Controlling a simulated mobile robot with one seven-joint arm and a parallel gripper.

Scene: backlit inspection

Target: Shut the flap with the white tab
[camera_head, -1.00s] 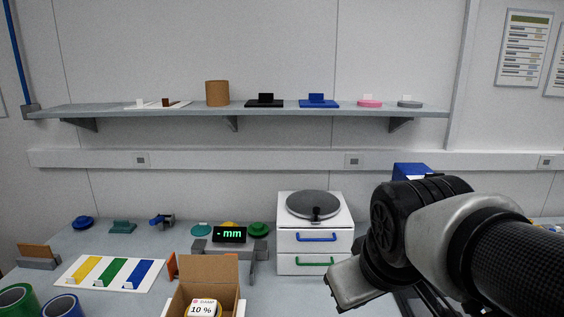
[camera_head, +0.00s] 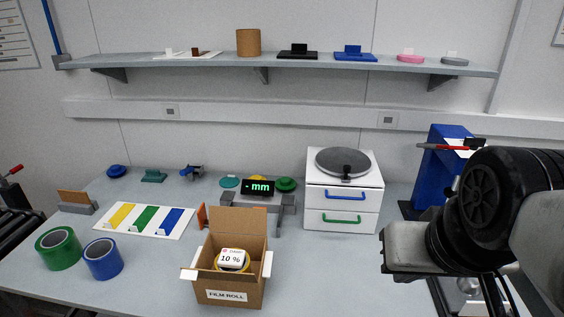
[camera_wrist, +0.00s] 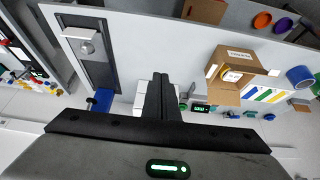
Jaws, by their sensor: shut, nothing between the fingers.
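An open cardboard box (camera_head: 230,290) labelled FILM ROLL stands on the bench, front centre in the head view. Its back flap (camera_head: 238,221) stands up; pale-edged side flaps stick out left (camera_head: 189,274) and right (camera_head: 267,264). A yellow roll with a white "10 %" label (camera_head: 231,259) sits inside. I cannot clearly make out a white tab on any flap. The box also shows in the wrist view (camera_wrist: 228,88), right of my gripper. My gripper (camera_wrist: 160,78) is shut and empty, well apart from the box. In the head view my arm is at the right; the fingertips are hidden.
Green tape (camera_head: 58,249) and blue tape (camera_head: 103,259) stand left of the box. A striped card (camera_head: 140,221) and a display (camera_head: 257,188) lie behind it. A white drawer unit (camera_head: 342,197) and a blue stand (camera_head: 432,172) are at the right. Bare bench lies between box and arm.

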